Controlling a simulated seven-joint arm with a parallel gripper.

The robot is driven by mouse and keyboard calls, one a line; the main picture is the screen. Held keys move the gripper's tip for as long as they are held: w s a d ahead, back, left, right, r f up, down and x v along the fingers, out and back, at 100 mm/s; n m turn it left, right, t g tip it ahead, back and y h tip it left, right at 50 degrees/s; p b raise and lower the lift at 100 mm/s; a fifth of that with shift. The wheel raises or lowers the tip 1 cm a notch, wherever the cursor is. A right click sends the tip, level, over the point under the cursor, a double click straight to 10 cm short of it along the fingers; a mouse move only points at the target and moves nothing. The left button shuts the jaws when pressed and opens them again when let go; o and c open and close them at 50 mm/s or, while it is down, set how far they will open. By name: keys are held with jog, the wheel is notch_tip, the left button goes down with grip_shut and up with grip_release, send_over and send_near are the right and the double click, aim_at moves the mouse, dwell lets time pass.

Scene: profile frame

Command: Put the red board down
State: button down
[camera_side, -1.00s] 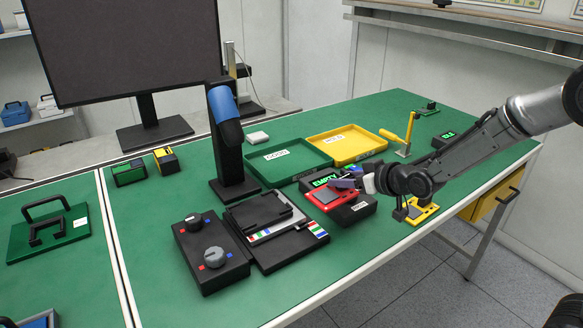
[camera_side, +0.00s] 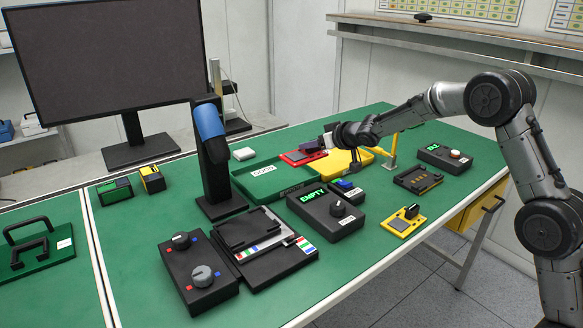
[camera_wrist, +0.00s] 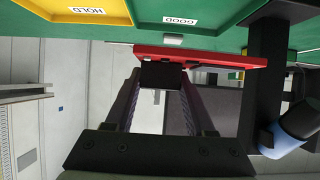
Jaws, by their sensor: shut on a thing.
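My gripper (camera_side: 328,143) is shut on the red board (camera_side: 303,157). The side view shows the board by the back edges of the green tray (camera_side: 250,184) marked GOOD and the yellow tray (camera_side: 340,166). In the wrist view the board (camera_wrist: 215,60) lies across the fingertips (camera_wrist: 160,80), nearly edge-on. That view is upside down, with the yellow tray marked HOLD (camera_wrist: 75,35) and the green tray (camera_wrist: 205,12) along its top. The board looks held above the trays; its exact height is unclear. The arm hides part of the yellow tray.
A black box with an EMPTY display (camera_side: 330,215) stands in front of the trays. A blue-tipped post (camera_side: 208,140) rises left of the green tray. A yellow board (camera_side: 403,221) lies near the front edge. A yellow-handled lever (camera_side: 392,148) stands to the right.

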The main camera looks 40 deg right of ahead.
jog(key=shift+s+d+f+x, duration=0.1)
jog(key=shift+s+f+x, duration=0.2)
jog(key=shift+x, duration=1.75)
jog(key=shift+s+d+f+x, duration=0.1)
jog(key=shift+f+x, duration=0.35)
jog(key=shift+x, duration=1.6)
jog(key=shift+s+d+f+x, duration=0.1)
jog(key=shift+s+f+x, duration=0.2)
jog(key=shift+x, duration=1.75)
jog(key=shift+f, duration=1.35)
jog(key=shift+f, duration=0.25)
